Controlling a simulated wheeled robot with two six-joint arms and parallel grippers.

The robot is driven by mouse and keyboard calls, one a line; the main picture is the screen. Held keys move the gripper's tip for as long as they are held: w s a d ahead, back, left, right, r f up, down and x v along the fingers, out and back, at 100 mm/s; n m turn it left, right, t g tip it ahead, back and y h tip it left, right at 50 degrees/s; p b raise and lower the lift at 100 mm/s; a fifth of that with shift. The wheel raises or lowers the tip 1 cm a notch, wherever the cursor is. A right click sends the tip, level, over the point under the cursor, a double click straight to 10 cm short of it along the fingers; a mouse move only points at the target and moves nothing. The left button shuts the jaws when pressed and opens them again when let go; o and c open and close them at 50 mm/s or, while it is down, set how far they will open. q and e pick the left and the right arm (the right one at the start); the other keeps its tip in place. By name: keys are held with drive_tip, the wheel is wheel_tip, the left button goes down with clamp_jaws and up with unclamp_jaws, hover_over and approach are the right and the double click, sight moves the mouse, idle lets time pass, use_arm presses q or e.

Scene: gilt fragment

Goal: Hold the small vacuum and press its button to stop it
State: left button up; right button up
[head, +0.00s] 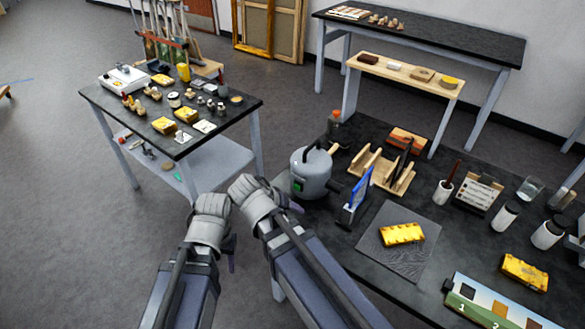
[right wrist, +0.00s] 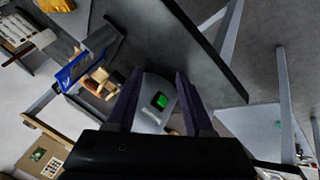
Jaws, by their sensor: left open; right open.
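The small vacuum (head: 314,166) is a rounded grey canister with a black handle on top and a dark nozzle on its right. It stands at the left edge of the black table. Its green button (head: 298,187) is low on the side facing me. My right gripper (head: 290,203) is open just left of the vacuum, apart from it. In the right wrist view, the vacuum (right wrist: 153,117) and green button (right wrist: 161,101) appear between the spread fingers (right wrist: 160,78). My left gripper (head: 232,245) is open and empty, lower left, off the table; its fingers are mostly hidden.
A grey mat (head: 385,255) holds a yellow block (head: 403,234). A cluttered side table (head: 235,108) stands left. Floor between the tables is clear.

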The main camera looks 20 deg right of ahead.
sight(304, 153)
drive_tip(key=w+d+m+t+h+b, duration=0.1)
drive_tip(key=w+m+b, duration=0.1)
drive_tip(key=w+d+r+m+t+h+b, duration=0.1)
drive_tip(key=w+d+m+h+b, duration=0.1)
drive_tip(key=w, duration=0.1)
drive_tip(key=w+d+m+t+h+b, duration=0.1)
drive_tip(key=w+d+m+t+b, duration=0.1)
drive_tip(key=w, duration=0.1)
drive_tip(key=shift+w+d+r+h+b, duration=0.2)
drive_tip(key=shift+r+h+b, duration=0.1)
drive_tip(key=shift+h+b, duration=0.1)
drive_tip(key=w+r+m+t+h+b, duration=0.2)
drive_tip(key=w+r, duration=0.1)
drive_tip(key=w+r+m+t+b, duration=0.1)
drive_tip(key=shift+w+d+r+h+b, duration=0.2)
drive_tip(key=shift+d+h+b, duration=0.1)
drive_tip(key=shift+d+h, duration=0.1)
drive_tip(key=shift+w+r+m+t, duration=0.2)
drive_tip(key=shift+r+m+t, duration=0.2)
use_arm(q)
wheel_tip(304, 153, down, 11)
drive_tip(key=shift+f, duration=0.15)
use_arm(e)
drive_tip(key=shift+w, duration=0.1)
